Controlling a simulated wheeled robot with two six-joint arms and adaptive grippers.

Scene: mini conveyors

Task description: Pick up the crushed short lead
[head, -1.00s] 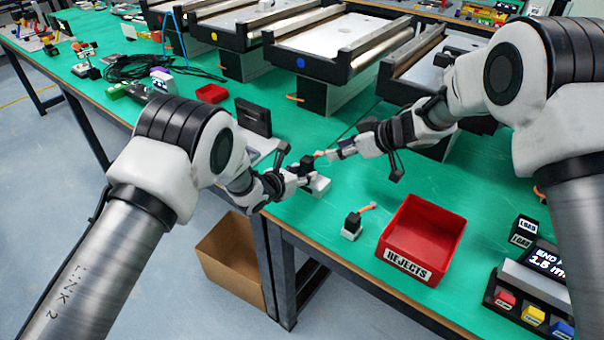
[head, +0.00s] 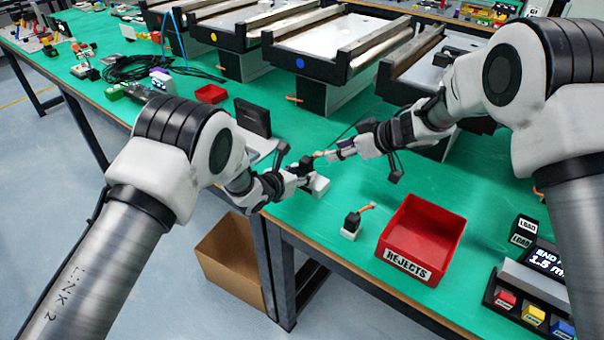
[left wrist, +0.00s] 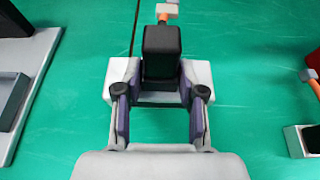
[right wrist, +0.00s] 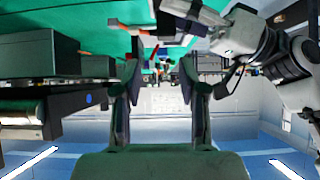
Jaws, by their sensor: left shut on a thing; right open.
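My left gripper (head: 300,174) is shut on a black block (left wrist: 162,48) with a white base (left wrist: 122,72). A short orange lead (left wrist: 163,17) with a pale plug (left wrist: 168,8) sticks out of the block's far end. In the head view the white base (head: 319,186) appears at or just above the green table. My right gripper (right wrist: 158,78) is open, with its fingertips close to the lead's end; nothing is clearly between them. Whether the lead is crushed is too small to tell.
A similar black block with white base (head: 351,225) and orange lead (head: 367,207) stands beside the red REJECTS bin (head: 452,240). A button panel (head: 530,295) is at the right. Mini conveyors (head: 330,50) line the back. A dark upright box (head: 253,118) stands behind my left gripper.

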